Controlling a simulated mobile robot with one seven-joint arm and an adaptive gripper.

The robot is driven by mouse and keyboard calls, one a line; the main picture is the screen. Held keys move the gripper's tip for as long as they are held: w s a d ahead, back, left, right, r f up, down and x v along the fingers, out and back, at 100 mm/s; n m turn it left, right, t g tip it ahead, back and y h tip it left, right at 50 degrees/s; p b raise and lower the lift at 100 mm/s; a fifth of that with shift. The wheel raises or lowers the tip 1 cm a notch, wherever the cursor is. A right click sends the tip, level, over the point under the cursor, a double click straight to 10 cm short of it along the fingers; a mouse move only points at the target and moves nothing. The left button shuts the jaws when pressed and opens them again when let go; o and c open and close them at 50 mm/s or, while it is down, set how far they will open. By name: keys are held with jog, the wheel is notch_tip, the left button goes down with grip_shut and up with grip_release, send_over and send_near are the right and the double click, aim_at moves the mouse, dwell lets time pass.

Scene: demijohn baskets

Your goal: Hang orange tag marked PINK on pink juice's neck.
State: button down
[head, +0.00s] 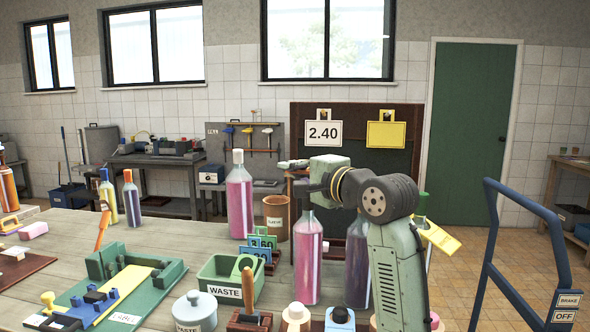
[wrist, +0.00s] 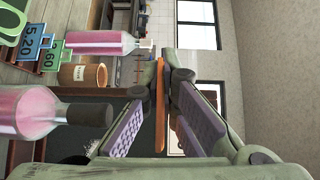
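My gripper (head: 284,163) is raised above the table, pointing left in the head view. In the wrist view its purple-padded fingers (wrist: 167,62) come together around a thin orange piece, seen nearly edge-on, which looks like the orange tag (wrist: 160,105); its print cannot be read. A pink bottle with a pale stopper (head: 240,205) stands farther left and also shows in the wrist view (wrist: 95,43). A nearer pink-purple bottle (head: 307,262) stands below my gripper, its neck top partly hidden. A pink bottle with a dark neck (wrist: 30,112) is close in the wrist view.
A darker purple bottle (head: 357,262) stands beside my arm. A green WASTE bin (head: 225,290), price cards (head: 258,250), a brown pot (head: 276,205) and a lidded jar (head: 195,312) crowd the table. A green jig (head: 125,265) lies left. A yellow tag (head: 438,236) hangs right of my arm.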

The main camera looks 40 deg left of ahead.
jog(key=shift+p, duration=0.35)
jog(key=shift+f+b, duration=1.25)
jog(key=shift+f, duration=1.05)
jog(key=shift+f, duration=0.1)
jog(key=shift+f+b, duration=1.05)
jog(key=shift+f, duration=1.15)
jog(key=c, duration=2.4)
grip_release()
jog(key=c, duration=1.7)
grip_release()
